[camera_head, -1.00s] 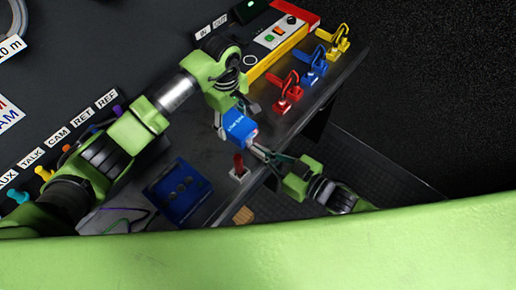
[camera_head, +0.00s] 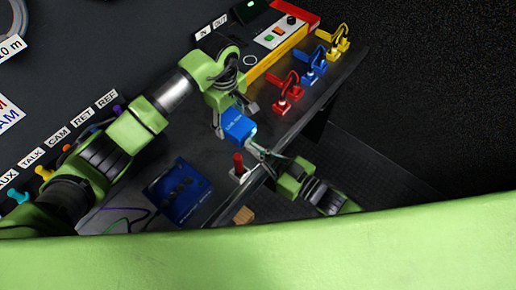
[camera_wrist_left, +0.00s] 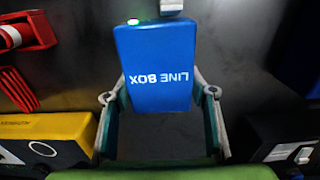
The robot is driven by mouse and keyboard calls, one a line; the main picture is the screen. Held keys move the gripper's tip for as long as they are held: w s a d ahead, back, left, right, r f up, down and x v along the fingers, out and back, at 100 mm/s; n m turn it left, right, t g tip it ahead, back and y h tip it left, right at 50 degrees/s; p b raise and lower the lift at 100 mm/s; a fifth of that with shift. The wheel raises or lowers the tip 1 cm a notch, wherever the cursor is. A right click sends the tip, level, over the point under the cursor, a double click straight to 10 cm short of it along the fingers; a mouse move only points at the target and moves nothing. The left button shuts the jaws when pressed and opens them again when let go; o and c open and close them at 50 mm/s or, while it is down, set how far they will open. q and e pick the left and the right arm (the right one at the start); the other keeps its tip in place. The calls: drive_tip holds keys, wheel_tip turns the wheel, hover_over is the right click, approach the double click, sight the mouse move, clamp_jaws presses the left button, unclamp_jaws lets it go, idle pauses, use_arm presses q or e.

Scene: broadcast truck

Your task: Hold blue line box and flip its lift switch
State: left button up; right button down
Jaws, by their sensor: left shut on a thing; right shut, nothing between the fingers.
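The blue line box (camera_head: 238,126) is held over the table by my left gripper (camera_head: 236,119), its fingers on both sides. In the left wrist view the box (camera_wrist_left: 158,65) shows its "LINE BOX" lettering upside down, between the fingers of my left gripper (camera_wrist_left: 158,96). A green light (camera_wrist_left: 133,21) glows at the box's far edge. A small pale grey block (camera_wrist_left: 170,6) is just beyond that edge; I cannot tell whether it is the lift switch or a fingertip. My right gripper (camera_head: 257,150) is shut and empty, close to the box's lower right end.
A red-topped post (camera_head: 238,163) and a dark blue case (camera_head: 179,191) stand below the box. Red (camera_head: 286,92), blue (camera_head: 313,66) and yellow (camera_head: 338,41) clamp-like pieces line the table's right edge. A yellow-edged control panel (camera_head: 277,48) lies at the back.

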drive_tip(key=shift+f, duration=0.2)
drive_tip(key=shift+s+d+r+g+h, duration=0.3)
drive_tip(key=shift+r+g+h, duration=0.1)
drive_tip(key=shift+r, duration=0.15)
drive_tip(key=v, duration=1.4)
drive_tip(key=d+f+m+h, duration=0.1)
drive_tip(key=d+f, duration=0.3)
drive_tip(key=f, duration=0.4)
drive_tip(key=d+f+m+g+h, duration=0.1)
drive_tip(key=d+f+h, duration=0.3)
drive_tip(key=f, duration=0.4)
drive_tip(key=d+f+m+h, duration=0.1)
drive_tip(key=d+f+h, duration=0.2)
drive_tip(key=d+f, duration=0.2)
wheel_tip(320, 180, down, 3)
drive_tip(key=shift+w+d+r+m+g, duration=0.1)
drive_tip(key=shift+w+d+m+g, duration=0.2)
drive_tip(key=shift+d, duration=0.1)
drive_tip(key=shift+r, duration=0.15)
